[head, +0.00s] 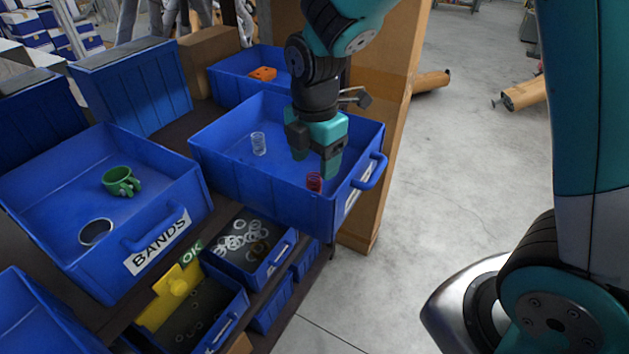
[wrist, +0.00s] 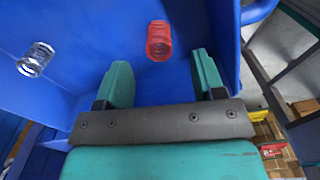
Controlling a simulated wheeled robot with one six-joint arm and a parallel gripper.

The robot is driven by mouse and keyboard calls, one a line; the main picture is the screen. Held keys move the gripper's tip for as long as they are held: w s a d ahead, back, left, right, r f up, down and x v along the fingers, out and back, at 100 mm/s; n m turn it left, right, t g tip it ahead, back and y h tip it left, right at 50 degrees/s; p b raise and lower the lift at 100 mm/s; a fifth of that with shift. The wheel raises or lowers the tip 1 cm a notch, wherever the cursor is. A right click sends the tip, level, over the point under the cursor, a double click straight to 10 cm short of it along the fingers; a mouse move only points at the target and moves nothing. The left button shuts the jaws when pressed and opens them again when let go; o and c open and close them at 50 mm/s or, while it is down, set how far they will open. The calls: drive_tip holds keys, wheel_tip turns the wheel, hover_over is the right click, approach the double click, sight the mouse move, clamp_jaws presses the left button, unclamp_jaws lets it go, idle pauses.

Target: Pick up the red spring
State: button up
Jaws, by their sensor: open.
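The red spring (head: 314,182) stands in the open blue drawer (head: 240,178), close to its front wall by the handle. In the wrist view the red spring (wrist: 159,41) shows beyond the fingertips, between the lines of the two fingers. My gripper (head: 316,168) is in the drawer, pointing down, with its teal fingers beside and above the spring. In the wrist view my gripper (wrist: 162,75) is open, with nothing between its fingers. In the head view one finger is close to the spring; I cannot tell whether they touch.
A clear or silver spring (head: 259,144) stands in the same drawer, left of my gripper; it also shows in the wrist view (wrist: 36,59). The drawer walls surround my gripper. A BANDS drawer (head: 150,222) holds a green clamp (head: 121,181). Open floor (head: 470,130) lies right.

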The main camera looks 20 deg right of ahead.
sight(314, 176)
wheel_tip(314, 176, down, 5)
drive_tip(key=shift+a+p, duration=0.1)
drive_tip(key=shift+p, duration=0.8)
drive_tip(key=c, duration=1)
